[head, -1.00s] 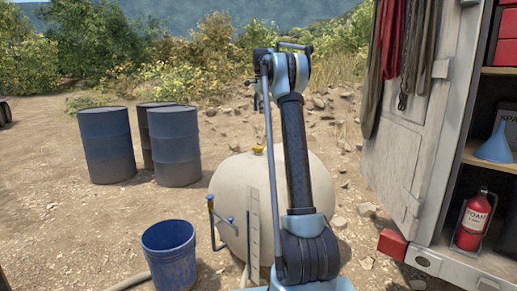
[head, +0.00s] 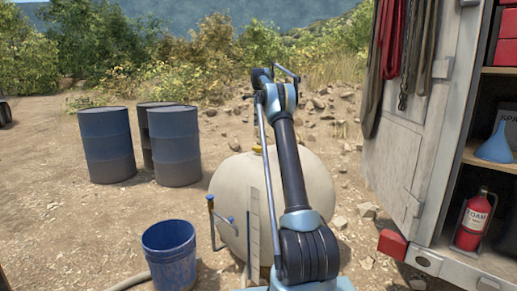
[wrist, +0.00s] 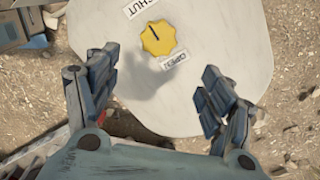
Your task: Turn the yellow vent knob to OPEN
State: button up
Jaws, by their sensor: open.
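The yellow vent knob (wrist: 158,38) sits on top of the pale tank (wrist: 225,35) in the wrist view. A dark pointer line on it points up and slightly left, toward the SHUT label (wrist: 140,7). The OPEN label (wrist: 174,60) is at its lower right. My gripper (wrist: 160,80) is open and empty, its two fingers apart on either side below the knob in the picture, not touching it. In the head view the knob (head: 257,149) shows small at the tank's top (head: 232,180), beside my arm. My gripper is hidden there behind the arm.
A blue bucket (head: 169,253) and a bent pipe with a blue-tipped lever (head: 220,220) stand in front of the tank. Blue drums (head: 174,145) stand at the left. An open truck door (head: 415,130) and a fire extinguisher (head: 473,220) are at the right.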

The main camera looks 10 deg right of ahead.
aim_at(258, 149)
notch_tip(258, 149, down, 15)
jog(key=shift+r, duration=0.15)
dwell(0.4)
jog(key=c, duration=1.1)
jog(key=shift+o, duration=0.2)
jog(key=shift+d, duration=0.15)
